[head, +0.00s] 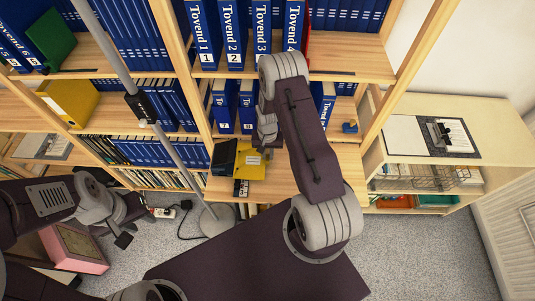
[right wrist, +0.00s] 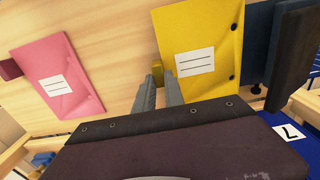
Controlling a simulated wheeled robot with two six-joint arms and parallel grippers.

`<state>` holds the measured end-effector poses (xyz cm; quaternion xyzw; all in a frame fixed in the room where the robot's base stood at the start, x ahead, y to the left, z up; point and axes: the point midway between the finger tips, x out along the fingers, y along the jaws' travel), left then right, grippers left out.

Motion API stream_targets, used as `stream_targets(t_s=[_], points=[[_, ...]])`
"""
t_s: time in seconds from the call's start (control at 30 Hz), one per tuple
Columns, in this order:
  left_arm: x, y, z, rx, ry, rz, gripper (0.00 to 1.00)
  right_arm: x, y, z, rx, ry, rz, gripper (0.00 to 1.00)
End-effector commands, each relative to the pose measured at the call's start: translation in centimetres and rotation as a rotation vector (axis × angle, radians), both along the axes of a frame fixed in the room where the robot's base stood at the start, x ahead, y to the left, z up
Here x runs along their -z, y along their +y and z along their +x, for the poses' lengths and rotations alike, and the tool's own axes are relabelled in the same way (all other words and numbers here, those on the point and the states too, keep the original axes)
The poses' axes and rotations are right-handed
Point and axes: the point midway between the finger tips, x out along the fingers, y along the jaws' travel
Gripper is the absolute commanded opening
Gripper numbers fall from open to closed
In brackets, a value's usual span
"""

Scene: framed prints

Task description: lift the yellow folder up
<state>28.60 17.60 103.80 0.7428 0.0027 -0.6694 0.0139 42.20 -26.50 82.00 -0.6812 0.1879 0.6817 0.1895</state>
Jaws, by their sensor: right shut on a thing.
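The yellow folder (head: 252,168) is at the wooden desk shelf in the middle of the head view, with a white label on its face. It fills the upper middle of the right wrist view (right wrist: 201,38). My right gripper (head: 266,147) is at the folder's upper edge. Its fingers (right wrist: 160,82) are close together at the folder's lower left corner in the wrist view, shut on it, with a small yellow piece at their tips. My left gripper (head: 131,222) is empty, its fingers apart, low at the left over the floor.
A pink folder (right wrist: 58,77) lies left of the yellow one in the wrist view. A dark holder (head: 223,157) stands beside the yellow folder. Blue binders (head: 233,35) fill the shelves behind. A grey pole (head: 170,145) stands left of the desk. Another yellow binder (head: 70,100) is further left.

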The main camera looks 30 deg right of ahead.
Motion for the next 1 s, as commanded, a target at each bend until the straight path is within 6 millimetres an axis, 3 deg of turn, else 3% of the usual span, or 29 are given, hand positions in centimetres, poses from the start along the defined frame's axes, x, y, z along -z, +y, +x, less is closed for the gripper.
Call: stream_targets(t_s=[0.07, 0.1, 0.17, 0.2, 0.57, 1.0], points=[[0.0, 0.0, 0.0, 0.000, 0.000, 0.000, 0.36, 0.0, 0.0, 0.0, 0.000, 0.000, 0.000, 0.00], [0.0, 0.0, 0.0, 0.000, 0.000, 0.000, 0.36, 0.0, 0.0, 0.0, 0.000, 0.000, 0.000, 0.19], [0.0, 0.0, 0.0, 0.000, 0.000, 0.000, 0.36, 0.0, 0.0, 0.0, 0.000, 0.000, 0.000, 0.36], [0.0, 0.0, 0.0, 0.000, 0.000, 0.000, 0.36, 0.0, 0.0, 0.0, 0.000, 0.000, 0.000, 0.39], [0.0, 0.0, 0.0, 0.000, 0.000, 0.000, 0.36, -0.6, 0.0, 0.1, 0.000, -0.002, 0.000, 0.39], [0.4, 0.0, 0.0, 0.000, 0.000, 0.000, 0.36, -8.2, -0.2, 0.1, 0.001, -0.002, 0.001, 0.39]])
